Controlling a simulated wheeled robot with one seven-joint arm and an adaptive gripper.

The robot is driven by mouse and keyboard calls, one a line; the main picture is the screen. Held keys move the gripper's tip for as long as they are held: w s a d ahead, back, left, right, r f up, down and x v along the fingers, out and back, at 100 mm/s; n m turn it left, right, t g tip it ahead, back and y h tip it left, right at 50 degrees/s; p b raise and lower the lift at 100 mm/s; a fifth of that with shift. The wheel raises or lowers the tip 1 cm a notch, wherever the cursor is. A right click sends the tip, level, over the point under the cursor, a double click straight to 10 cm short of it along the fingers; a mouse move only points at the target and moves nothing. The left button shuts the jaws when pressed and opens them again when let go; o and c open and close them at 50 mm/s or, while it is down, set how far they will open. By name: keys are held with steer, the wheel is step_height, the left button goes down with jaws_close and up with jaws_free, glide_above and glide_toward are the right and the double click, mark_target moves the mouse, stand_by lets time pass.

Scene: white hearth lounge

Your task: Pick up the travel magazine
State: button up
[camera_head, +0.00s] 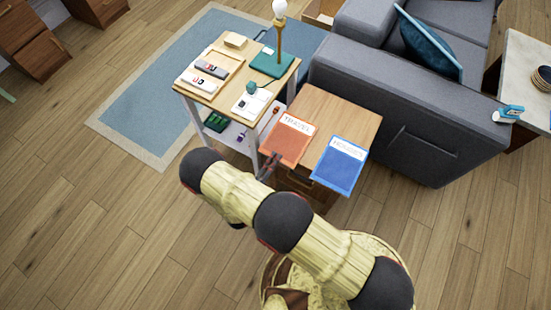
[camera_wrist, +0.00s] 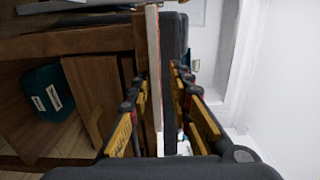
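The orange magazine (camera_head: 287,139), its white title band appearing to read "TRAVEL", lies flat on the small wooden side table (camera_head: 335,106), with its near edge jutting past the tabletop. My gripper (camera_head: 268,165) is at that near-left edge. In the wrist view the magazine (camera_wrist: 153,65) shows edge-on as a thin pale strip between the fingers of my gripper (camera_wrist: 158,85). The fingers stand apart, one on each face side, and a gap shows on the right-hand side. Whether the left finger touches it is unclear.
A blue magazine (camera_head: 340,164) lies right beside the orange one, also jutting over the edge. A taller table (camera_head: 215,98) with a lamp (camera_head: 280,35) and trays stands to the left. A grey sofa (camera_head: 405,110) is behind right.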

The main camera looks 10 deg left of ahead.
jaws_close()
stand_by(0.3)
stand_by(1.0)
step_height(320, 180, up, 2)
steer(key=shift+r+p, duration=0.25)
steer(key=shift+p, duration=0.55)
steer(key=s+a+r+p, duration=0.1)
steer(key=s+a+r, duration=0.1)
steer(key=s, duration=0.4)
steer(key=s+a+r+p, duration=0.1)
steer(key=s+a+r, duration=0.2)
steer(key=s, duration=0.4)
steer(key=shift+a, duration=0.2)
